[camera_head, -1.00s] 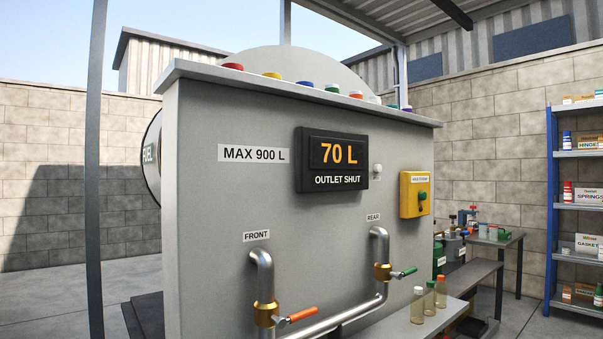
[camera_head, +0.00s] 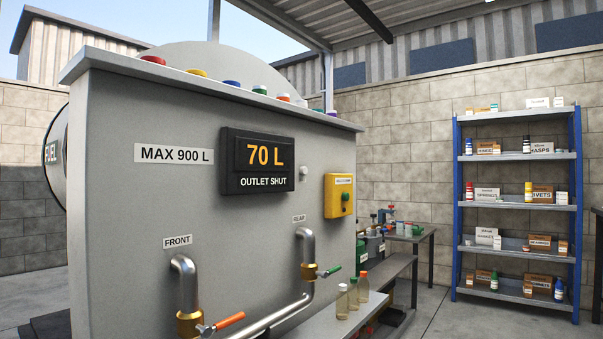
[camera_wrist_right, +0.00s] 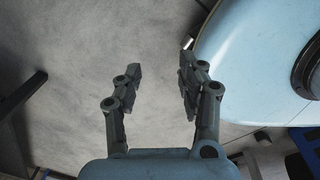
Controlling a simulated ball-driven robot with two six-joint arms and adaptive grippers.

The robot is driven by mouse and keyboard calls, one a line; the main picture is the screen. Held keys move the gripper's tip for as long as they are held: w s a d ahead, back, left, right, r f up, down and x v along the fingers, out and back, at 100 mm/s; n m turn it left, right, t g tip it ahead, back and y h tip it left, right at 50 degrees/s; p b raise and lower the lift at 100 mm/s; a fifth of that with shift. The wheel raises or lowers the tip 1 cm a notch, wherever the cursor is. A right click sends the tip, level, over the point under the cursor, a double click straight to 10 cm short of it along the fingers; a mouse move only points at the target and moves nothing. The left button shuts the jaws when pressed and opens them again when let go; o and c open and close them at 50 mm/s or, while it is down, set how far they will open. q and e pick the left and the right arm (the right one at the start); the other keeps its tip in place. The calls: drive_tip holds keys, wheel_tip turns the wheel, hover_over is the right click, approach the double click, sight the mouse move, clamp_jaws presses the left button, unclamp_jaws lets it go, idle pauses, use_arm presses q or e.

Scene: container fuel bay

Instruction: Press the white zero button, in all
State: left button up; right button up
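A small white round button (camera_head: 300,171) sits on the grey panel (camera_head: 130,220), just right of the dark display (camera_head: 257,161). I cannot read any label on it. The display reads 70 L and OUTLET SHUT. In the right wrist view my right gripper (camera_wrist_right: 161,72) is open, with nothing between its fingers, over grey floor. Neither gripper shows in the head view, so the right one is not seen near the button. My left gripper is out of view.
Pipes with orange (camera_head: 230,320) and green (camera_head: 330,271) valve handles run below. Coloured caps (camera_head: 231,83) line the panel's top ledge. Small bottles (camera_head: 353,293) stand on a low bench. Blue-framed shelves (camera_head: 515,205) stand right.

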drive_tip(key=shift+w, duration=0.35)
